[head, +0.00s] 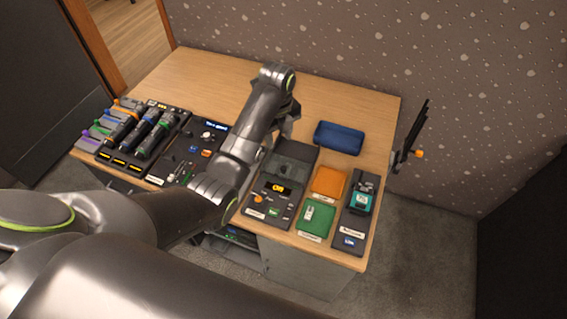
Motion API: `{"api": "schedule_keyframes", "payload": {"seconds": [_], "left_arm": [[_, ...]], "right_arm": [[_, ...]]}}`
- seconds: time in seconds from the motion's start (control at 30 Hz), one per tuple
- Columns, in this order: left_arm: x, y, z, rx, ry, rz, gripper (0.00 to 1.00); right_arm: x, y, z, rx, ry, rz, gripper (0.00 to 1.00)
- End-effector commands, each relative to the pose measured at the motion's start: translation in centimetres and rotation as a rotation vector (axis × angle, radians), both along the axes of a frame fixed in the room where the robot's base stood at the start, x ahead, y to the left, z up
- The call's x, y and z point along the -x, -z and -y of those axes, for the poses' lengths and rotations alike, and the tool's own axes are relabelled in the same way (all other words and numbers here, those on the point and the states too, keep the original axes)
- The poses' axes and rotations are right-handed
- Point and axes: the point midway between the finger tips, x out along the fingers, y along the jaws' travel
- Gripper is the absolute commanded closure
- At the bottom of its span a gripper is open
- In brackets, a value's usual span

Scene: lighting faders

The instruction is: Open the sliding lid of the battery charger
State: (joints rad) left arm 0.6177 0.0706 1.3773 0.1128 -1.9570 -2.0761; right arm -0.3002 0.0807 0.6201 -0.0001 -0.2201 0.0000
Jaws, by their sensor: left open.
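A dark box (292,153) with a smooth grey upper part, an orange-lit display and several small buttons stands right of the table's middle. It looks like the battery charger, though its label is too small to read. The smooth upper part looks like its lid and appears to cover the back half. My left gripper (288,124) is open and empty, just above and behind the box's back left corner. My arm hides part of the box's left side. I cannot tell whether the gripper touches it. My right gripper is not in view.
Left of my arm are a dark control panel (181,170) and a rack (123,155) with several handheld units. Right of the box are a blue case (338,138), orange (328,182) and green (315,219) trays, and a dark unit (352,220). The table's back (215,75) is clear.

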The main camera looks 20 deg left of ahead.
Motion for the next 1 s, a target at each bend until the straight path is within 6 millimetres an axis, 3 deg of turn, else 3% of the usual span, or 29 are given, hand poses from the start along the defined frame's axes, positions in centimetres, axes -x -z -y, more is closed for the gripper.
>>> {"api": "schedule_keyframes", "payload": {"seconds": [0.1,0.27,0.83,1.0], "left_arm": [[-1.0,-2.1,0.7,-0.003,0.119,-0.011,0.57],[-1.3,-2.4,0.9,-0.005,0.169,-0.019,0.57],[-1.2,3.9,0.9,-0.005,0.166,-0.017,0.57],[-1.1,7.1,0.9,-0.004,0.166,-0.022,0.57]], "right_arm": [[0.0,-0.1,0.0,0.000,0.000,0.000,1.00],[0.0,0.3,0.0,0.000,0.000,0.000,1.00],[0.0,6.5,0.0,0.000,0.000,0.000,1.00],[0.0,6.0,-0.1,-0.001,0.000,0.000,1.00]]}}
